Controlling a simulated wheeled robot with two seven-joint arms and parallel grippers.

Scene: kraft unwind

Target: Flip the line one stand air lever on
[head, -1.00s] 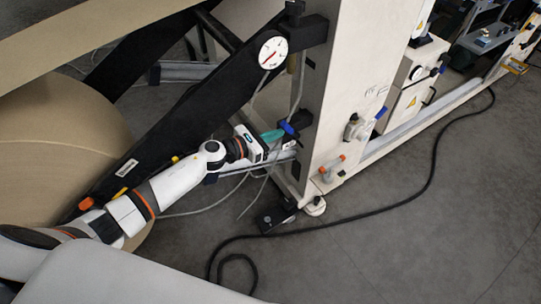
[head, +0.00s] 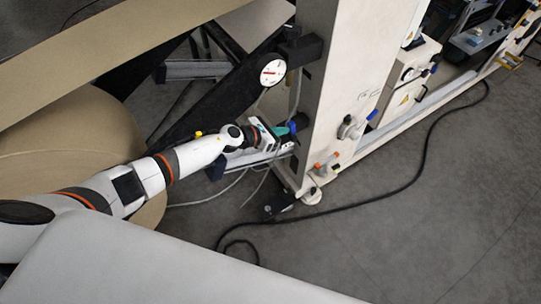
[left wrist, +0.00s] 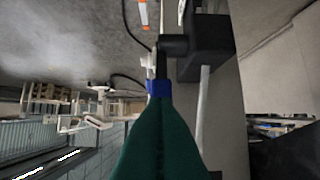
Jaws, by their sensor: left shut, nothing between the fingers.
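The blue air lever (head: 292,126) sits on the side of the cream stand post, below the round gauge (head: 273,71). My left gripper (head: 282,131) is at the lever, its teal fingers shut with nothing between them. In the left wrist view the shut fingers (left wrist: 158,135) point at the blue lever (left wrist: 153,88), which shows just past their tips on a dark fitting (left wrist: 173,46). I cannot tell whether the tips touch it. The fingers hide part of the lever. My right gripper is not in view.
The cream post (head: 335,75) rises close beside my left gripper. A large kraft roll (head: 70,140) lies at the left. Another valve with a blue handle (head: 372,114) and an orange-handled fitting (head: 317,167) are on the post's other face. A black cable (head: 400,190) crosses the open floor.

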